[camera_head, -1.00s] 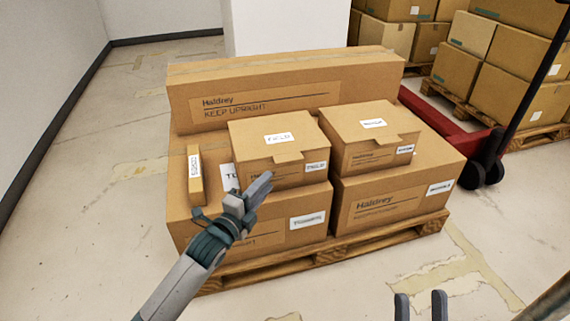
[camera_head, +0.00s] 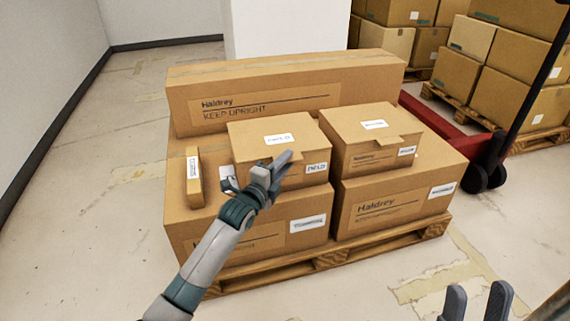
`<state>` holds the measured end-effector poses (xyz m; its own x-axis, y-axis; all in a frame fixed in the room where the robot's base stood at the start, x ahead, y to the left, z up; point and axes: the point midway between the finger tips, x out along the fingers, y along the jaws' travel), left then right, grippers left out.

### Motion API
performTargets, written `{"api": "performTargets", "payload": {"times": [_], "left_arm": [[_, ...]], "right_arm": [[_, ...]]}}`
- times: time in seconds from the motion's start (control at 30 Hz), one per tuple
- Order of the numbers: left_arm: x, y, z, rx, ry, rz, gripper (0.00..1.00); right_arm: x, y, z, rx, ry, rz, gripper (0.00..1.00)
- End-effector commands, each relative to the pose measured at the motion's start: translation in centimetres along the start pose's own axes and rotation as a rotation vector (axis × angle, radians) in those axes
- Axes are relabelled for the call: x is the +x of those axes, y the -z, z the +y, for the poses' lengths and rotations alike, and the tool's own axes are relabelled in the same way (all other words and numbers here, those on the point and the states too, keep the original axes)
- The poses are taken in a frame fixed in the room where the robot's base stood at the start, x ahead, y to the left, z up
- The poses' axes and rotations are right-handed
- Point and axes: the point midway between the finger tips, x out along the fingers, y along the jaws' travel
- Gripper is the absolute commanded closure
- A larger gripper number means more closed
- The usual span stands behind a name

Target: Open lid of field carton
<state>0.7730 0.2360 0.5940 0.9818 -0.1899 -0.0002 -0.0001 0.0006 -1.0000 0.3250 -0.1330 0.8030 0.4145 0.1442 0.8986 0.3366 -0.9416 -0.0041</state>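The field carton (camera_head: 273,127) is a brown box with a white label on its lid and another on its front. It sits on the left of the front stack, and its lid is down with a front tab. My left gripper (camera_head: 284,164) is in front of the carton, near the lid's front tab, and hides part of the front face. Its fingers overlap in this view, so I cannot tell how far apart they are or whether they touch the tab. My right gripper (camera_head: 476,302) is at the bottom right, away from the boxes, with a gap between its fingers.
A similar carton (camera_head: 372,128) stands just right, on a larger box (camera_head: 395,205). A long box (camera_head: 290,85) is behind, and a narrow box (camera_head: 194,178) stands left. All rest on a wooden pallet (camera_head: 330,261). A red pallet jack (camera_head: 432,117) is at right.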

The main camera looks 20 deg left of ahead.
Motion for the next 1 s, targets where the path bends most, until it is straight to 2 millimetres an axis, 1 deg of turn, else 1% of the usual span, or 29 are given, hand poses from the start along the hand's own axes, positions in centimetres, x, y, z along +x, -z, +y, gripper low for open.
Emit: {"api": "performTargets", "payload": {"times": [0.17,0.2,0.27,0.6,1.0], "left_arm": [[-0.01,0.0,-0.01,0.0,0.0,0.0,0.76],[-0.02,-0.01,-0.01,0.0,0.0,0.0,0.85],[-0.02,-0.01,-0.01,0.0,0.0,0.0,1.0],[-0.04,-0.02,0.02,0.0,0.0,0.0,1.0],[-0.05,-0.03,0.05,0.0,-0.001,0.0,1.0]], "right_arm": [[-0.06,-0.17,-0.02,0.001,-0.001,-0.005,0.66],[-0.09,-0.23,-0.04,0.001,-0.001,-0.006,0.66],[-0.14,-0.32,-0.08,0.002,-0.001,-0.009,0.66],[-0.43,-0.55,-0.25,0.008,-0.003,-0.021,0.66],[-0.32,-0.4,-0.22,0.007,-0.003,-0.017,0.66]]}}
